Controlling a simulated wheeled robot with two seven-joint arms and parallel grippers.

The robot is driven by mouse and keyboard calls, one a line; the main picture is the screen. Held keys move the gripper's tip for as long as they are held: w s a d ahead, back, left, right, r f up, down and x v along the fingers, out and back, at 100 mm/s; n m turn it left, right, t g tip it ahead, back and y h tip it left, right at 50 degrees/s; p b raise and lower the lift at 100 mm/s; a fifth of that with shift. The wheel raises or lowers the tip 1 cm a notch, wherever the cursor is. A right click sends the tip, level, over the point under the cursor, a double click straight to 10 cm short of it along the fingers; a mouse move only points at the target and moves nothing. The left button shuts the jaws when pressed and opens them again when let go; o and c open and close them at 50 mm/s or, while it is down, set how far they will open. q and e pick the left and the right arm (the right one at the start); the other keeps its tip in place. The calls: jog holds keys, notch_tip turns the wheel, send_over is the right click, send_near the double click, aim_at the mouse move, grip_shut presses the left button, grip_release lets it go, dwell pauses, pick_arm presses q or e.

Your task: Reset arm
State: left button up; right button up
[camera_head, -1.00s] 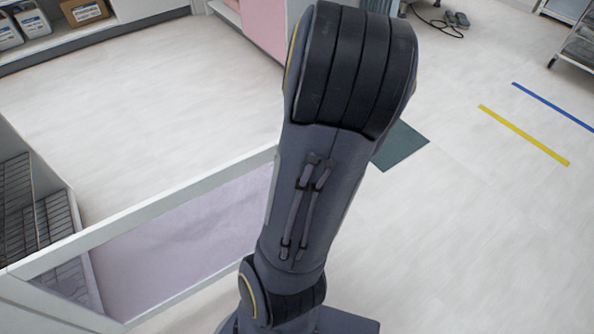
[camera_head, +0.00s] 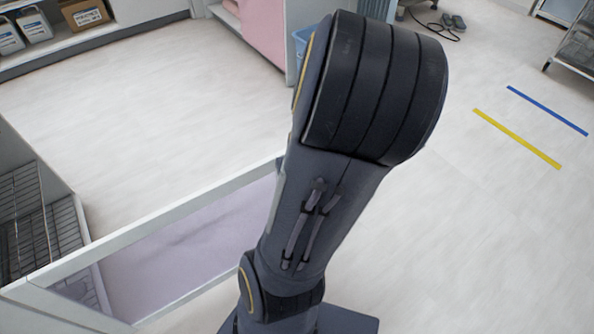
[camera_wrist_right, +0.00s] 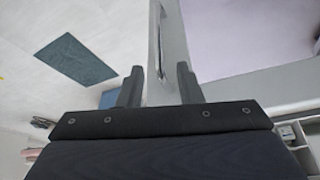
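One of my dark grey arms stands upright in the middle of the head view, its thick banded joint at the top. No gripper shows in the head view. My right gripper (camera_wrist_right: 160,88) is in the right wrist view, with its two dark fingers apart and nothing between them. A pale panel edge of a cabinet or open door (camera_wrist_right: 172,50) lies beyond the fingers. I cannot tell how near it is. My left gripper is out of view.
A white-framed panel (camera_head: 190,245) stands left of my arm, beside an open cabinet with wire racks (camera_head: 42,230). A shelf with bottles and a box (camera_head: 85,14) is at the upper left. Floor with a yellow stripe (camera_head: 515,138) and blue stripe (camera_head: 545,110) is clear at right.

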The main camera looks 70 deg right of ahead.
jog(key=shift+s+a+r, duration=0.1)
jog(key=shift+a+r, duration=0.1)
jog(key=shift+r, duration=0.2)
jog(key=w+a+r+n+t+y, duration=0.2)
jog(key=w+a+r, duration=0.1)
jog(key=w+a, duration=0.4)
jog(key=w+a+r+n+y, duration=0.2)
jog(key=a+r+n, duration=0.1)
jog(key=a, duration=0.4)
jog(key=w+a+r+n+t+y, duration=0.1)
jog(key=a+r+n+y, duration=0.15)
jog(key=a, duration=0.35)
jog(key=w+a+r+n+y, duration=0.1)
jog(key=w+a+r+n, duration=0.1)
jog(key=a+r, duration=0.35)
notch_tip(320, 180, up, 28)
jog(key=a+p, duration=0.1)
jog(key=p, duration=2.8)
jog(key=shift+s+a+f+p, duration=0.2)
jog(key=shift+s+a+p, duration=0.05)
jog(key=shift+a+p, duration=0.1)
